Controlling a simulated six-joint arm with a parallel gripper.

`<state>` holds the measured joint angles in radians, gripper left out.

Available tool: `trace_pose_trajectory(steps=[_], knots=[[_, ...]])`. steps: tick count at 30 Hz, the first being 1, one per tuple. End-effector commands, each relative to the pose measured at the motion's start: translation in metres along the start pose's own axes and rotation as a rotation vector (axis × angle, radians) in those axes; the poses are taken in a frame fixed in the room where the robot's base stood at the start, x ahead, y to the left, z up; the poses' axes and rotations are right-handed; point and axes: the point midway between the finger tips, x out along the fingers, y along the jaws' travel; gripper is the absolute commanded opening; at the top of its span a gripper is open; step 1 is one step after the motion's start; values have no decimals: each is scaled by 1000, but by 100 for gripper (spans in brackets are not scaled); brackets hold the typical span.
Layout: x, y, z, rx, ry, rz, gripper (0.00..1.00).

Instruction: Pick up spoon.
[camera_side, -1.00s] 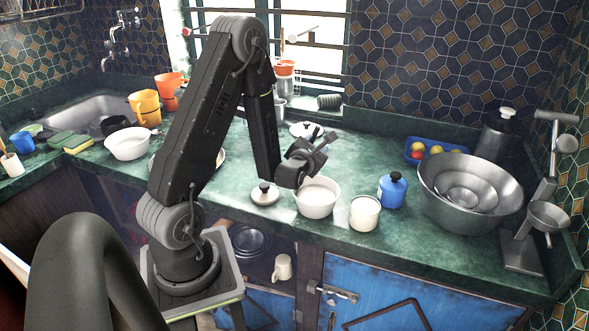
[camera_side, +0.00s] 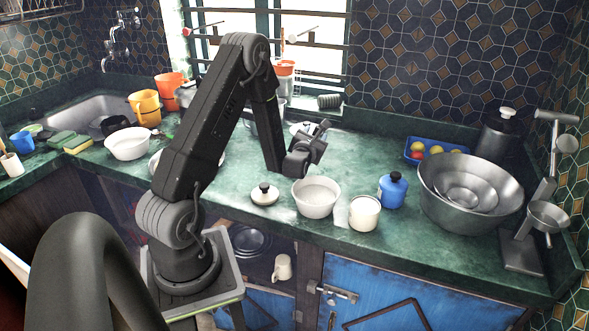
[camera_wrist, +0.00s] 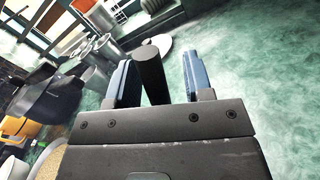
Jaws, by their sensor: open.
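I cannot make out a spoon in either view. My gripper (camera_side: 321,130) is above the counter, behind the white bowl (camera_side: 316,197) in the side view. In the wrist view its two blue-grey fingers (camera_wrist: 160,82) are open and apart. A dark cylinder (camera_wrist: 152,75) shows between them; I cannot tell what it is or whether it touches a finger. A pale round lid (camera_wrist: 160,44) lies on the counter beyond it.
A large metal bowl (camera_side: 470,192) stands right. The green counter (camera_side: 365,150) is clear behind the jar.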

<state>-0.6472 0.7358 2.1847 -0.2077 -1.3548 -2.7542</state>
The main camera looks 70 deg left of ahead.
Motion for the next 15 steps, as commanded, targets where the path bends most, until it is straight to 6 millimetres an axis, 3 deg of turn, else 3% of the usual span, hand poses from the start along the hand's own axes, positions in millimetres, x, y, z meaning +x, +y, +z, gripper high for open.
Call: trace_pose_trajectory(steps=[4,15], knots=[[0,0,0,0,1,0,45],[0,0,0,0,1,0,10]])
